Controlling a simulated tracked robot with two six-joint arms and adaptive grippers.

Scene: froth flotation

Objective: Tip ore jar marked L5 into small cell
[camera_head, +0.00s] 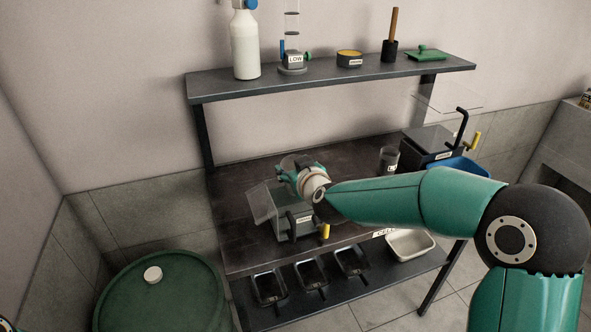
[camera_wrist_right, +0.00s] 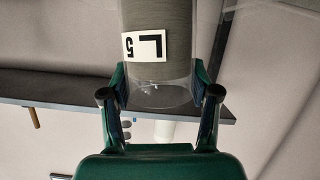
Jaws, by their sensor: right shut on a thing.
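The ore jar marked L5 (camera_wrist_right: 158,60) is clear, with grey ore inside and a white label, in the right wrist view. My right gripper (camera_wrist_right: 160,82) is shut on it, with a finger on each side. In the head view my right gripper (camera_head: 298,172) is over the grey small cell (camera_head: 295,222) on the bench; the held jar is mostly hidden there. Whether ore is leaving the jar cannot be seen. The cell has a clear side panel and a yellow part. My left gripper is not in view.
The bench (camera_head: 235,240) carries another jar (camera_head: 388,160) and a larger dark cell (camera_head: 428,148) with a blue tray (camera_head: 458,168). The shelf (camera_head: 325,77) above holds a white bottle (camera_head: 245,45) and tools. A white tray (camera_head: 410,244) and black pans (camera_head: 310,270) sit below. A green drum (camera_head: 160,300) stands left.

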